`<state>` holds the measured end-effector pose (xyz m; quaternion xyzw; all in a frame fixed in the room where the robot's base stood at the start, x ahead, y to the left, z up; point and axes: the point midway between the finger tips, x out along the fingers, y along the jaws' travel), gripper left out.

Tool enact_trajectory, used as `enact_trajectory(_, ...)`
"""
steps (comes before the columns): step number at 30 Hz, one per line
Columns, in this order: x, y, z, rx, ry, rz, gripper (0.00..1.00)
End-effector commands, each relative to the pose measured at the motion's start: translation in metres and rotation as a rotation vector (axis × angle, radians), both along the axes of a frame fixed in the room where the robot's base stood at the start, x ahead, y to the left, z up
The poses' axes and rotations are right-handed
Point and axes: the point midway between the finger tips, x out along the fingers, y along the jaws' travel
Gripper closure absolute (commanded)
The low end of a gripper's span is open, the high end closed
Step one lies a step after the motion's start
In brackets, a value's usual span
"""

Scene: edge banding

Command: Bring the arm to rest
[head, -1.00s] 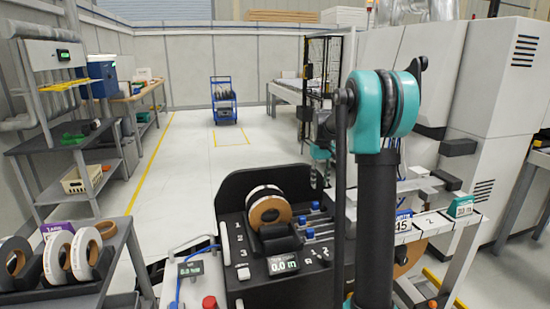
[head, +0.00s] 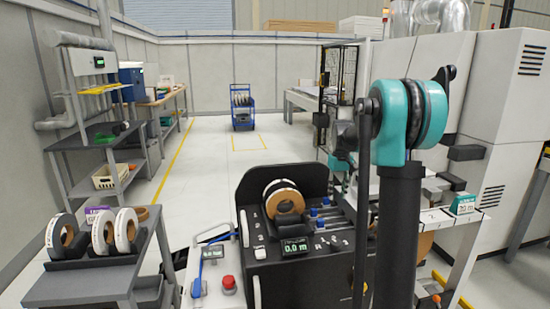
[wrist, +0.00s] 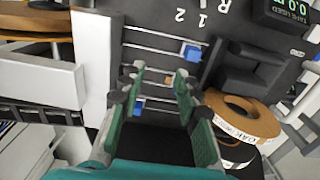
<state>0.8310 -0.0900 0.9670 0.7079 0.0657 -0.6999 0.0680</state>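My arm (head: 402,225) stands upright at the right in the head view, with a teal joint (head: 412,110) at the top. The head view does not show my gripper clearly; it is behind or among the arm links. In the wrist view my gripper (wrist: 160,80) has two green fingers spread apart with nothing between them. It hangs over the black panel of the banding station (wrist: 215,45), close to its slide rods and blue knob (wrist: 192,53). A tan edge-band roll (wrist: 245,118) lies right of the fingers. I see no contact.
The black station (head: 310,225) holds a roll (head: 285,201) and a display. A shelf (head: 100,275) with several rolls stands at front left. Machine cabinets (head: 500,120) and a labelled rack stand close on the right. A blue cart (head: 242,107) stands at the back; the middle floor is clear.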

Motion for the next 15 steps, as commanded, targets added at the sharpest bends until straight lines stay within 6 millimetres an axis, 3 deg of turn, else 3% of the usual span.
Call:
enact_trajectory(8, -0.028, 0.006, -0.005, -0.001, -0.032, -0.017, 0.67)
enact_trajectory(15, -0.07, 0.015, -0.015, -0.001, -0.079, -0.042, 0.67)
